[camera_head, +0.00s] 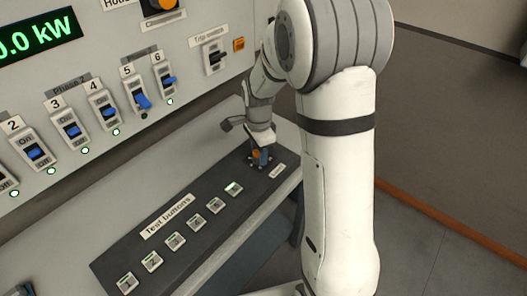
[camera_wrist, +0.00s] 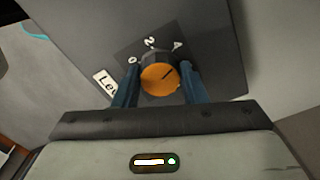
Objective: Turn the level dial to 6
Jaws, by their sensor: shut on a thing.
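My gripper (camera_wrist: 160,74) is shut on the dial, with one blue finger on each side. In the head view my gripper (camera_head: 260,150) is at the far right end of the dark panel, partly hiding the dial.
The dark panel (camera_head: 215,235) carries a row of test buttons (camera_head: 195,220) to the left of the dial. An upright panel (camera_head: 190,95) with blue switches and a green kW display (camera_head: 38,37) stands behind. Open floor (camera_head: 440,230) lies to the right.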

